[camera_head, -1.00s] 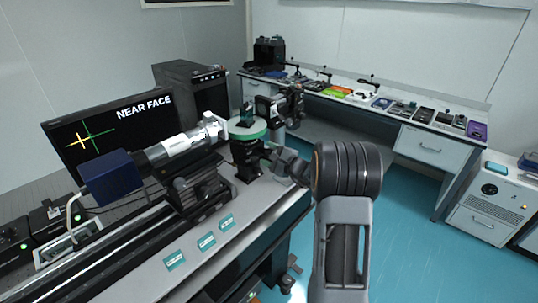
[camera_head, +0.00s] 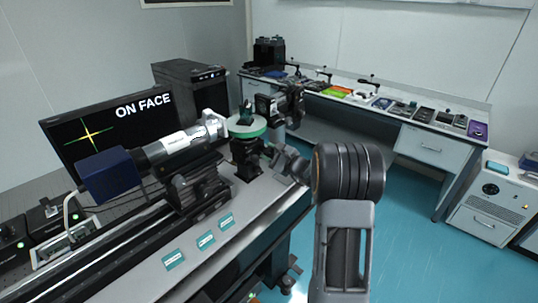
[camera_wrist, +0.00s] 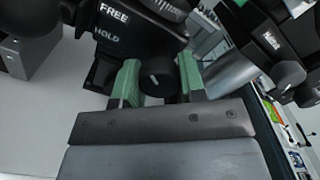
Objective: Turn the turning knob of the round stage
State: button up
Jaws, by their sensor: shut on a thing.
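The round stage (camera_head: 247,128) has a pale green rim and stands on a black mount at the right end of the rail. In the wrist view the black turning knob (camera_wrist: 156,77) sits between the two green fingertips of my gripper (camera_wrist: 160,82), which is shut on it. "FREE" and "HOLD" labels show on the black body above the knob. In the head view my gripper is at the right side of the stage's mount, and the fingertips are too small to make out. The monitor (camera_head: 75,152) reads "ON FACE" over a yellow cross.
A white and blue camera tube (camera_head: 180,142) lies left of the stage, close to its rim. Small teal labels (camera_head: 206,240) lie along the table's front edge. A back bench (camera_head: 420,128) holds several instruments. The blue floor (camera_head: 400,235) at the right is clear.

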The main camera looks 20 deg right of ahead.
jog(key=o, duration=0.9)
jog(key=shift+s, duration=0.1)
jog(key=b+v, duration=0.2)
jog(key=v, duration=1.1)
jog(key=shift+s+d+b, duration=0.15)
jog(key=shift+s+b, duration=0.15)
jog(key=shift+s, duration=0.05)
